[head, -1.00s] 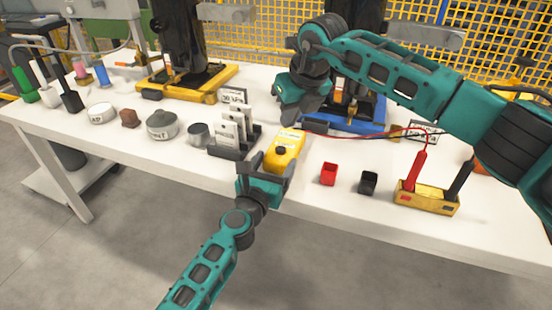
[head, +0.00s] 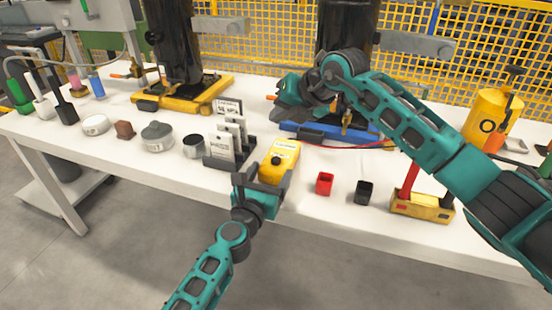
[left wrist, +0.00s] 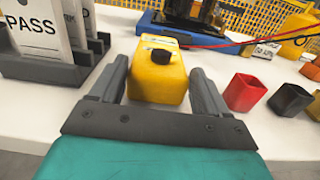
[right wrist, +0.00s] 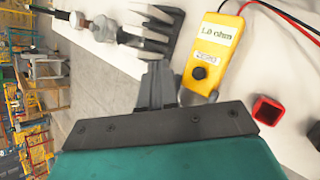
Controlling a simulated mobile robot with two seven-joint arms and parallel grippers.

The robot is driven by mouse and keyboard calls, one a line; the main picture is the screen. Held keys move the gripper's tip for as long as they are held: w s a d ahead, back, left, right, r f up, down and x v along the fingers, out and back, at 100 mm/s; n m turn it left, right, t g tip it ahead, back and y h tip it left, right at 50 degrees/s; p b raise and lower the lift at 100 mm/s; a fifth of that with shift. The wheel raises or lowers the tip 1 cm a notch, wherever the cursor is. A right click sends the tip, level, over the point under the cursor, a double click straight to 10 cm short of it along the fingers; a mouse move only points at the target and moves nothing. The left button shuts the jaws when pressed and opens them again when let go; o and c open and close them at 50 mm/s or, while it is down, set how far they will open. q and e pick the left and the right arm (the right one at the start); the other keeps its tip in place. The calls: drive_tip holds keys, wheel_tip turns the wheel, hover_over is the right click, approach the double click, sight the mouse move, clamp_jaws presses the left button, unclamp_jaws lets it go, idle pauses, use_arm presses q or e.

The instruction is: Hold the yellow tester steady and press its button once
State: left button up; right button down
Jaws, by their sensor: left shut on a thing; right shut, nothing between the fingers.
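The yellow tester (head: 285,153) lies near the table's front edge, its dark round button (head: 276,160) uncovered. In the right wrist view the tester (right wrist: 207,62) has a display reading "1.0 ohm" (right wrist: 221,33), and the button (right wrist: 199,73) shows below it. My left gripper (head: 268,181) is shut on the tester's near end, with one finger on each side; the left wrist view also shows the tester (left wrist: 158,82) between the fingers. My right gripper (head: 276,108) is shut and empty, behind and above the tester, near the blue base; its closed fingers show in the right wrist view (right wrist: 157,72).
A card rack (head: 232,158) stands just left of the tester. A red cup (head: 325,184), a black cup (head: 364,192) and a yellow probe holder (head: 422,206) stand to the right. A red lead (head: 345,146) runs behind the cups. The blue compressor base (head: 300,130) is behind.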

sight(280, 161)
drive_tip(key=shift+f, duration=4.25)
drive_tip(key=shift+f, duration=0.4)
drive_tip(key=shift+f, duration=0.65)
drive_tip(key=shift+r, duration=1)
drive_tip(key=shift+r, duration=2.55)
